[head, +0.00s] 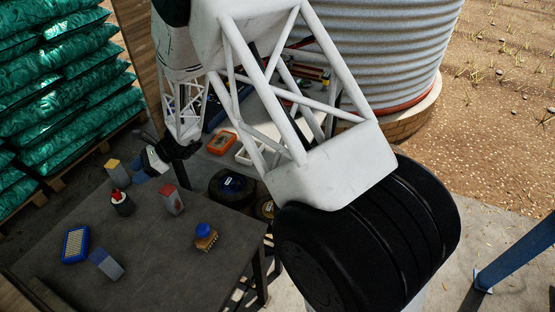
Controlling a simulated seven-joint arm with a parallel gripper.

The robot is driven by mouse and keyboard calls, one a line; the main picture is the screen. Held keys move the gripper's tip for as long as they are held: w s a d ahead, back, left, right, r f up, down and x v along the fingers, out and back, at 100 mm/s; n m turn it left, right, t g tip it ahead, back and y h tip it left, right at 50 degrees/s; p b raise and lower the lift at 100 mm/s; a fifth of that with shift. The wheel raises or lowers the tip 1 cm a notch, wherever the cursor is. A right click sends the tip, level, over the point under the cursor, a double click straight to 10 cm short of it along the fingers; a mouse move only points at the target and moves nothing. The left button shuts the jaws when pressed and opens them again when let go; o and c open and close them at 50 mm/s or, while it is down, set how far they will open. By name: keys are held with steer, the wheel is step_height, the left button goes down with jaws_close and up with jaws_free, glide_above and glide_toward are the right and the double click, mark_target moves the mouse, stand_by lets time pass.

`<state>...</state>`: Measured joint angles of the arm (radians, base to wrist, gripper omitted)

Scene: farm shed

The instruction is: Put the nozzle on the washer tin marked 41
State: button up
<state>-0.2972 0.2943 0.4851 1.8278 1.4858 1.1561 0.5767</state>
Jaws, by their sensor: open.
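On the dark table (150,270) stand several small grey blocks with coloured tops, possibly the washer tins: a yellow-topped one (115,173), a red-topped one (172,199) and a blue-topped one (106,264). No number is readable, so I cannot tell which is 41. A dark rounded piece with a red and white top (122,204) stands near the yellow-topped block; I cannot tell whether it is the nozzle. My gripper (150,160) is open at the table's far edge, right of the yellow-topped block.
Behind are an orange tray (222,143) and a corrugated tank (375,50). The table's middle is mostly clear.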

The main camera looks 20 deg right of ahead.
steer(key=s+d+r+n+h, duration=0.6)
steer(key=s+d+r+n, duration=0.3)
steer(key=s+d+r, duration=0.85)
steer(key=s+d+r+n+t+h, duration=0.2)
steer(key=s+d+r+n+h, duration=0.1)
steer(key=s+d, duration=0.7)
steer(key=s+d+r+n+t+h, duration=0.2)
steer(key=s+d+r+n+h, duration=0.2)
steer(key=s+d, duration=0.6)
step_height(320, 180, up, 2)
steer(key=shift+s+d+r, duration=0.1)
steer(key=shift+s+d, duration=0.1)
steer(key=shift+s, duration=0.05)
